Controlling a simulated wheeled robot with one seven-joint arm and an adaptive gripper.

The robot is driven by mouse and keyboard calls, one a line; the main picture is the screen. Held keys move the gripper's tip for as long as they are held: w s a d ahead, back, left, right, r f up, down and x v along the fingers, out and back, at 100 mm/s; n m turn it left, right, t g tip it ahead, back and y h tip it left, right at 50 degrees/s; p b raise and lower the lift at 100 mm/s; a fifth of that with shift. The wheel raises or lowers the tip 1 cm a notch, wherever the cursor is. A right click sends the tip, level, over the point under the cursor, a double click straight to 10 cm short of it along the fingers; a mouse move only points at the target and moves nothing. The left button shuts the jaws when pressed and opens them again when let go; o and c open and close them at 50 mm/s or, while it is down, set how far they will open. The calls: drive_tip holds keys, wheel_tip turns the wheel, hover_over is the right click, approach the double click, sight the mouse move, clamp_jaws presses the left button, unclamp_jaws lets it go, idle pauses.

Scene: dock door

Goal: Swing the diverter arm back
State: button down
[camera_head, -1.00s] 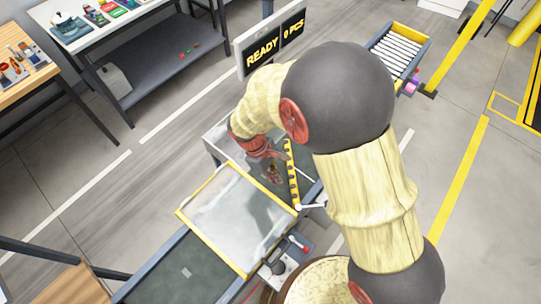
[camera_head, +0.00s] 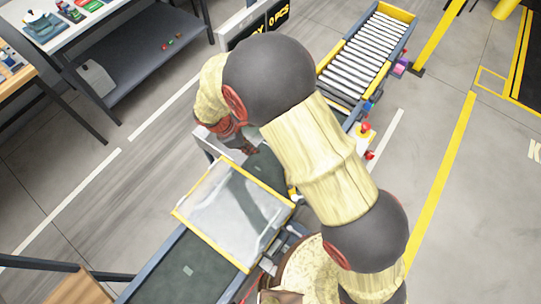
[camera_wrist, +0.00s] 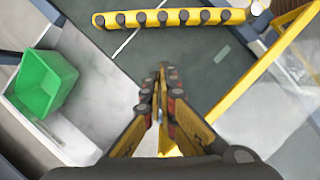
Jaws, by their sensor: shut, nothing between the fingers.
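The diverter arm (camera_wrist: 185,17) is a yellow bar with dark rollers along its side. In the wrist view it lies across the top, over the dark conveyor belt (camera_wrist: 190,45), with its pivot end at the right. In the head view my arm hides most of it; a small yellow end (camera_head: 293,192) shows beside the clear cover. My gripper (camera_wrist: 165,75) is shut and empty, its fingertips below the bar in the wrist view with a visible gap between. In the head view my gripper (camera_head: 246,146) hangs over the belt's far side, partly hidden.
A clear cover with a yellow frame (camera_head: 178,212) spans the belt. A roller conveyor (camera_head: 362,52) runs off at the upper right. A green bin (camera_wrist: 45,85) sits left of my fingers. A red-topped post (camera_head: 364,138) stands right of the conveyor.

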drive_tip(key=x, duration=1)
drive_tip(key=shift+d+f+b, duration=0.15)
drive_tip(key=shift+d+b, duration=0.1)
drive_tip(key=shift+b, duration=0.1)
drive_tip(key=shift+w+d, duration=0.15)
drive_tip(key=shift+d, duration=0.45)
drive_tip(key=shift+w+d, duration=0.2)
drive_tip(key=shift+d, duration=0.35)
drive_tip(key=shift+w+d, duration=0.15)
drive_tip(key=shift+d, duration=0.4)
drive_tip(key=shift+d, duration=0.1)
